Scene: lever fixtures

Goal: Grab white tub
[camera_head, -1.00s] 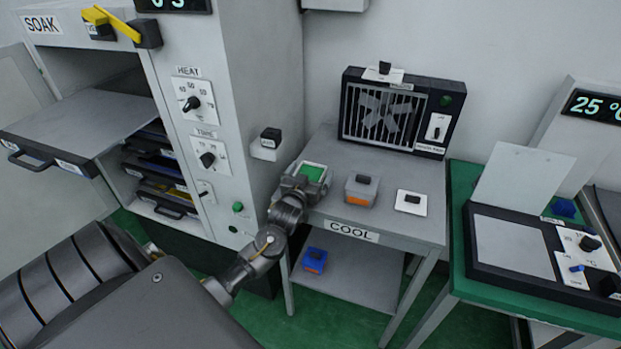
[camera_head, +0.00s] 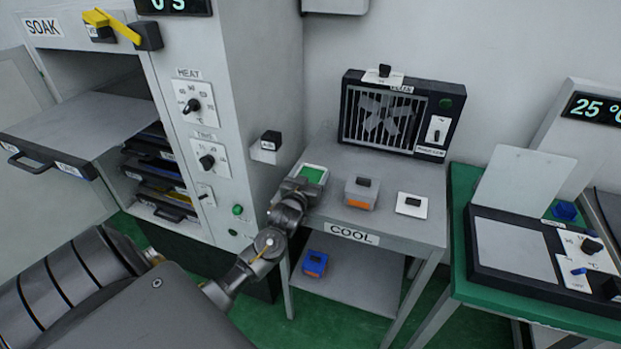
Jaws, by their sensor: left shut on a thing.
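The white tub (camera_head: 314,171), with a green inside or top, stands on the left end of the grey COOL table (camera_head: 413,230). My left gripper (camera_head: 299,184) reaches in from below and is shut on the tub at its near side. The fingers and wrist hide the tub's near lower part. I do not see my right gripper.
A grey tub with an orange label (camera_head: 361,193) and a white plate with a black knob (camera_head: 411,205) stand right of the white tub. A fan box (camera_head: 396,115) stands behind. The oven cabinet (camera_head: 255,60) rises close on the left. A blue box (camera_head: 315,263) lies on the lower shelf.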

